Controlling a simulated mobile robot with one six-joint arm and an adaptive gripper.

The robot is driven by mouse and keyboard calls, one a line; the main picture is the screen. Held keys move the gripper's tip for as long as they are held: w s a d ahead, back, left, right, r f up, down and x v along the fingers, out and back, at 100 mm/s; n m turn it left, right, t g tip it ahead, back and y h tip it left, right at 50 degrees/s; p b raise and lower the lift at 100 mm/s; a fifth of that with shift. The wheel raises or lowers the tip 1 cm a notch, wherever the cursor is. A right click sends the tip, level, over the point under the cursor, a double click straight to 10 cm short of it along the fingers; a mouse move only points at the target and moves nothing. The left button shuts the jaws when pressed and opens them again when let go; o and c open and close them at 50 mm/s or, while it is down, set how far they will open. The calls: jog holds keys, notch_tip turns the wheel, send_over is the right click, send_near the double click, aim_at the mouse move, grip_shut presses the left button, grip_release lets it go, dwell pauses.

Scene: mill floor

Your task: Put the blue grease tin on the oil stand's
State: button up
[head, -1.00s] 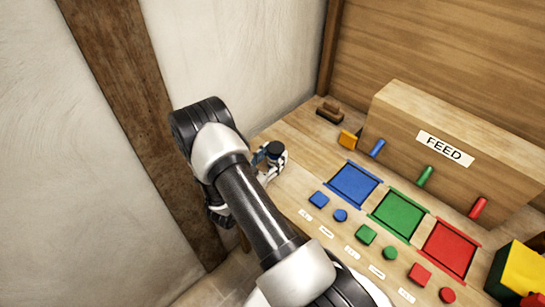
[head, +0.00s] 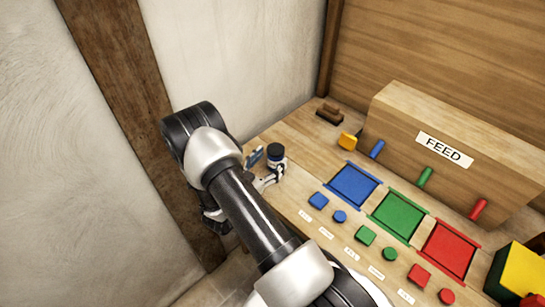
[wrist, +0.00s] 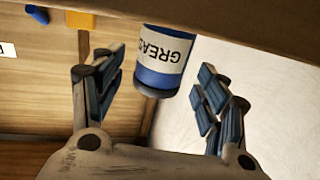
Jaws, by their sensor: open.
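The blue grease tin (head: 275,157), with a white label and dark lid, stands upright at the left end of the wooden bench in the head view. In the wrist view the tin (wrist: 163,62) appears upside down, its label reading "GREAS", at the mouth of my gripper (wrist: 160,72). The blue-padded fingers are spread, with a visible gap on each side of the tin. In the head view my gripper (head: 264,168) is low beside the tin, partly hidden by my arm. I cannot make out a separate oil stand.
On the bench are blue (head: 353,185), green (head: 397,213) and red (head: 451,247) trays with small coloured pieces in front. Behind them stands a wooden box labelled FEED (head: 445,148). A brown stamp-like block (head: 330,113) and a yellow piece (head: 348,141) lie near the back. A plastered wall is at left.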

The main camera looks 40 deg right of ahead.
jog(key=p+v, duration=0.1)
jog(key=v, duration=0.9)
jog(key=w+a+r+n+t+y, duration=0.1)
jog(key=w+a+r+t+y, duration=0.1)
jog(key=w+a+r+y, duration=0.3)
jog(key=w+a+r+t+y, duration=0.15)
jog(key=w+y, duration=0.25)
jog(key=w, duration=0.4)
jog(key=w+a+r+n+t+y, duration=0.1)
jog(key=a+r+n+y, duration=0.25)
jog(key=a+r, duration=0.3)
jog(key=s+a+r+n+g+y, duration=0.1)
jog(key=s+a+r+n+y, duration=0.25)
jog(key=s+r, duration=0.35)
jog(key=s+a+r+n+g+y, duration=0.1)
jog(key=s+a+r+n+y, duration=0.2)
jog(key=s+a+r, duration=0.35)
jog(key=s+d+n+g, duration=0.1)
jog(key=s+d+n, duration=0.1)
jog(key=s, duration=0.7)
jog(key=s+d+r+n+g+h, duration=0.1)
jog(key=s+d, duration=0.3)
jog(key=s, duration=0.6)
jog(key=shift+s+d+n+g+h, duration=0.15)
jog(key=shift+s+n+g+h, duration=0.15)
jog(key=shift+n+g, duration=0.15)
jog(key=shift+w+r, duration=0.1)
jog(key=shift+c, duration=0.4)
